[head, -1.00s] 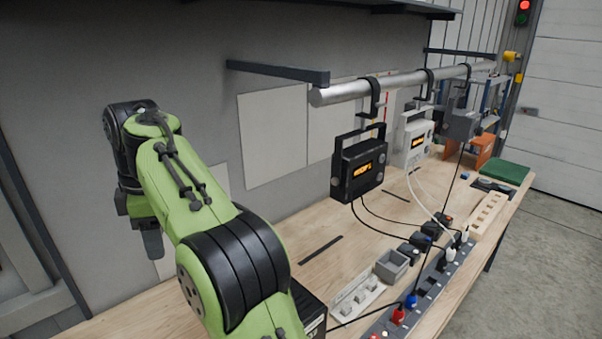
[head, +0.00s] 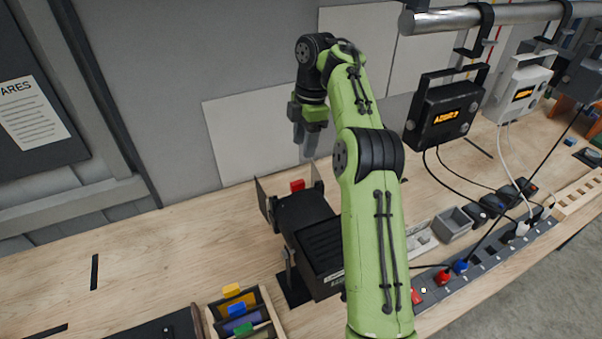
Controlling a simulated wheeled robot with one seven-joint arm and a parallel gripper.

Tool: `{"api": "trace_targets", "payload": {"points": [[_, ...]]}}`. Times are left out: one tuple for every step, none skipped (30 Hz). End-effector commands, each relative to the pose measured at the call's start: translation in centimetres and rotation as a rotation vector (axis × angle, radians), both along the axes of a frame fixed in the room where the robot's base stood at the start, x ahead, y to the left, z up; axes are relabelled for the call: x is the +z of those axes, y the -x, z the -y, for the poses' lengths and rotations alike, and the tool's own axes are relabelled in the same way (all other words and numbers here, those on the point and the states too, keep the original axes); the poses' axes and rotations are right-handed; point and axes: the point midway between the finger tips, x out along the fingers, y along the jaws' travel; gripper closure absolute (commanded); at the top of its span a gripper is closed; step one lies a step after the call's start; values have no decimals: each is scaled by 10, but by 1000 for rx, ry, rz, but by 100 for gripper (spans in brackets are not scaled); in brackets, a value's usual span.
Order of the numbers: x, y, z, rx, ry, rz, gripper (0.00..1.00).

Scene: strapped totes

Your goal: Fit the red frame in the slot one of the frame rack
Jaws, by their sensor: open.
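A small red block-like part (head: 297,185), perhaps the top of the red frame, shows at the back of a black boxy unit (head: 320,245) with upright plates beside it. Whatever is below the red part is hidden. A wooden box (head: 212,318) at the bottom edge, perhaps the frame rack, holds pieces with yellow (head: 231,290), blue (head: 242,328) and green tops, and is partly cut off. I cannot read any slot number. My gripper (head: 308,150) points down, open and with nothing seen in it, above the red part and apart from it.
A black lamp-like device (head: 442,108) and a white one (head: 520,90) hang from a rail at the right. A grey open box (head: 455,224) and a power strip (head: 480,262) with plugs and cables lie below them. The bench at the left is mostly clear.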

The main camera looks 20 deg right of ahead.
Motion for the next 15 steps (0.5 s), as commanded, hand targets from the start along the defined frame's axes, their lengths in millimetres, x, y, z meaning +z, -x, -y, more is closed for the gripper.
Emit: {"api": "trace_targets", "payload": {"points": [[-9,1,-1,1,1,-5,51],[-14,1,-2,2,-1,-5,51],[-23,2,-4,1,-3,-6,51],[-31,1,-5,1,-1,-6,51],[-38,1,-6,3,-2,-5,51],[-47,2,-7,2,-4,-6,51],[-56,1,-8,0,-3,-4,51],[-64,1,-9,1,-3,-5,51],[-74,1,-10,1,-3,-4,51],[-81,1,-11,1,-3,-5,51],[-88,1,-12,0,-3,-4,51],[-96,1,-13,2,-3,-5,51],[-102,1,-13,1,-3,-4,51],[-106,1,-14,1,-3,-4,51],[-111,1,-15,0,-3,-3,51]]}}
